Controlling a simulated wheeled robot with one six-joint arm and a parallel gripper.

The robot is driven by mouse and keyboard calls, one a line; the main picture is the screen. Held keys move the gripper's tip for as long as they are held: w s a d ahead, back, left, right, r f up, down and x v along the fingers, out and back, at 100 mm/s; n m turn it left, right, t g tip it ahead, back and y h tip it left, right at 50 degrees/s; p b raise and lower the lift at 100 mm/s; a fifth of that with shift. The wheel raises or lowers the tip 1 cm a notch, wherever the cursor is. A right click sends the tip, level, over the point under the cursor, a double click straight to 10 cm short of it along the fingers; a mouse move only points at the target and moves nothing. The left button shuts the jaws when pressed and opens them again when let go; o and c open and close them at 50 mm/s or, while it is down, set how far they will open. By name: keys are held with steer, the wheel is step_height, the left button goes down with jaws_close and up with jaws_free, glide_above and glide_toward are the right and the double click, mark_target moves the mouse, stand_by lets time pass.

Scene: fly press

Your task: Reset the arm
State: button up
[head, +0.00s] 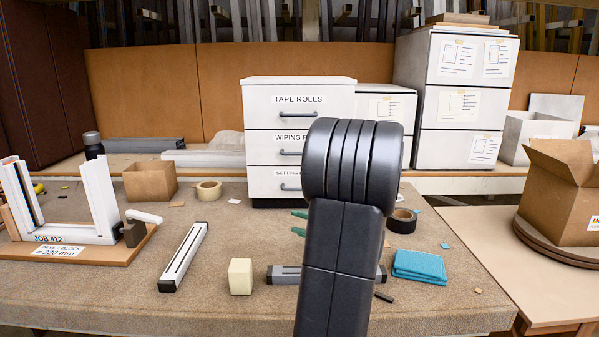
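My own dark grey arm (340,265) rises through the middle of the head view, with a thick rounded, ribbed joint (352,165) at its top. It stands in front of the bench and the drawer unit. My gripper does not show; whether it is behind the arm or outside the picture, I cannot tell. Two small green tips (299,231) stick out to the left from behind the arm, and what they belong to is hidden. The arm also covers the middle of a grey metal bar (284,274) on the bench.
The carpeted bench (120,300) holds a white frame (102,197) on a board, a white profile (184,257), a cream block (240,276), tape rolls (208,190) and a blue cloth (419,266). White drawers (262,140) stand behind. An open cardboard box (560,195) is at right.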

steer(key=v, duration=0.9)
steer(key=b+v, duration=0.1)
steer(key=v, duration=0.4)
steer(key=shift+s+a, duration=0.3)
steer(key=shift+s, duration=0.2)
steer(key=shift+a+r, duration=0.1)
steer(key=shift+r, duration=0.05)
